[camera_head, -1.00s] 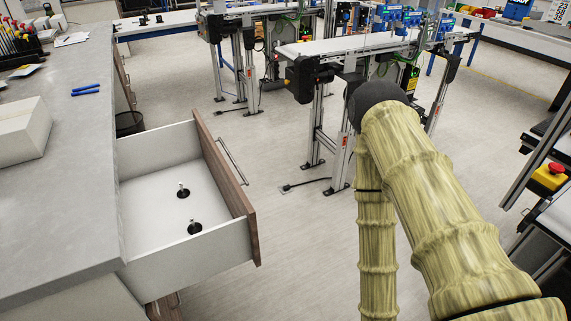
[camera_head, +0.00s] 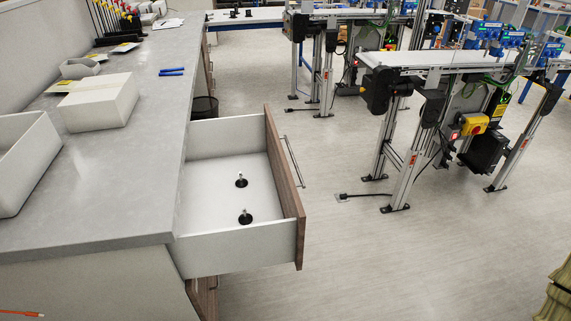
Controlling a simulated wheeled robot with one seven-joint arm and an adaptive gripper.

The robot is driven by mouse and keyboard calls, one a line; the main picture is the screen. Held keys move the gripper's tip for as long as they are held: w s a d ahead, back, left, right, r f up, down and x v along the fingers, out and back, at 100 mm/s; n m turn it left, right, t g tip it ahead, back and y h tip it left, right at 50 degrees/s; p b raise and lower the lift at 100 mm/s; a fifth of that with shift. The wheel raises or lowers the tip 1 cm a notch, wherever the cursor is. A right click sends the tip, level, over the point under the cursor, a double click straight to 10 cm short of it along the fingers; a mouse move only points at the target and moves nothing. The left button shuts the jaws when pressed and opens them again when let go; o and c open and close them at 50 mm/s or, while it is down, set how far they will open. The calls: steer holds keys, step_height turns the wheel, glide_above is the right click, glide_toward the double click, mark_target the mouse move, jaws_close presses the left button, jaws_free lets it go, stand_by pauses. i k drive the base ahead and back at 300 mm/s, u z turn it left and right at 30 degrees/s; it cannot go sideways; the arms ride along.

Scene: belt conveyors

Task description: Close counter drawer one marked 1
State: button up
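The counter drawer (camera_head: 241,243) is pulled out from the grey counter (camera_head: 131,185) on the left. It has white walls, a brown wooden front (camera_head: 284,185) and a metal bar handle (camera_head: 293,161) facing right. Two small black-based pegs stand inside, a farther one (camera_head: 241,181) and a nearer one (camera_head: 245,217). No number mark is readable on the drawer.
A white box (camera_head: 98,103), an open white bin (camera_head: 28,155) and blue pens (camera_head: 171,72) lie on the counter. A dark waste bin (camera_head: 205,107) stands behind the drawer. Conveyors (camera_head: 440,58) stand at the back right. The floor right of the drawer is clear.

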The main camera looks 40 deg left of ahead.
mark_target(212, 240)
steer(key=z, duration=0.05)
steer(key=i, duration=1.6)
steer(key=u, duration=2.1)
